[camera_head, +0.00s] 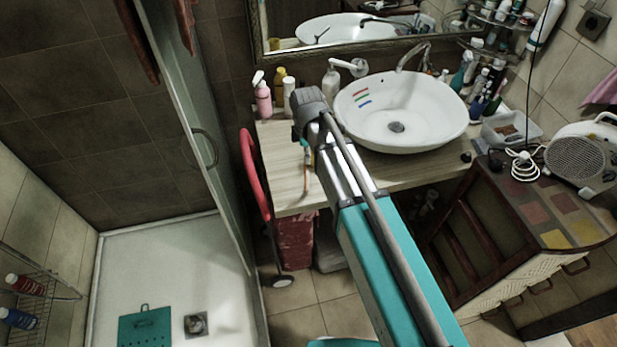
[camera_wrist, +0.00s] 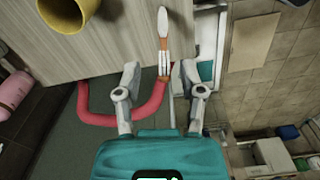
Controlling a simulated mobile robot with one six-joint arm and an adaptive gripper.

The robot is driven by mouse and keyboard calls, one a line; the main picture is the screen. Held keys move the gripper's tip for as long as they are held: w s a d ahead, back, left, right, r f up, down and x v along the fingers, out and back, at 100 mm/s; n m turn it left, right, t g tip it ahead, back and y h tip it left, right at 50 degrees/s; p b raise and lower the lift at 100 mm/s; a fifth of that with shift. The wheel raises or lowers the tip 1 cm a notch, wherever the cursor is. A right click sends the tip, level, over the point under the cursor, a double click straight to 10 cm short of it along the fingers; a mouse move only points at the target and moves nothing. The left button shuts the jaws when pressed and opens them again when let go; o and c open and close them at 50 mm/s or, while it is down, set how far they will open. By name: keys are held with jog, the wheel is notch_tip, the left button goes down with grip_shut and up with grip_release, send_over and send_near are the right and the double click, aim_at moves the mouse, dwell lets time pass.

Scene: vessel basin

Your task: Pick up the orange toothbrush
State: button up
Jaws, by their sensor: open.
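The orange toothbrush (camera_wrist: 163,44) lies on the wooden counter in the wrist view, with a white end pointing away from me and a pale striped end towards me. Its near end is close to the counter's edge. It also shows in the head view as a thin orange strip (camera_head: 306,184) left of my arm. My gripper (camera_wrist: 160,72) is open and empty. Its two fingers stand apart to the left and right of the toothbrush's near end. Whether they are at its height I cannot tell. In the head view my arm hides most of the gripper.
The white basin (camera_head: 440,125) stands on the counter right of my arm. A pink bottle (camera_head: 263,98) stands at the counter's left back. A yellow cup (camera_wrist: 67,14) is left of the toothbrush. A red curved handle (camera_head: 250,170) rises beside the counter's left edge.

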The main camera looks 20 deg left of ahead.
aim_at(307, 171)
jog(key=shift+s+f+b, duration=0.1)
jog(key=shift+f+b, duration=2)
jog(key=shift+f, duration=0.2)
grip_shut()
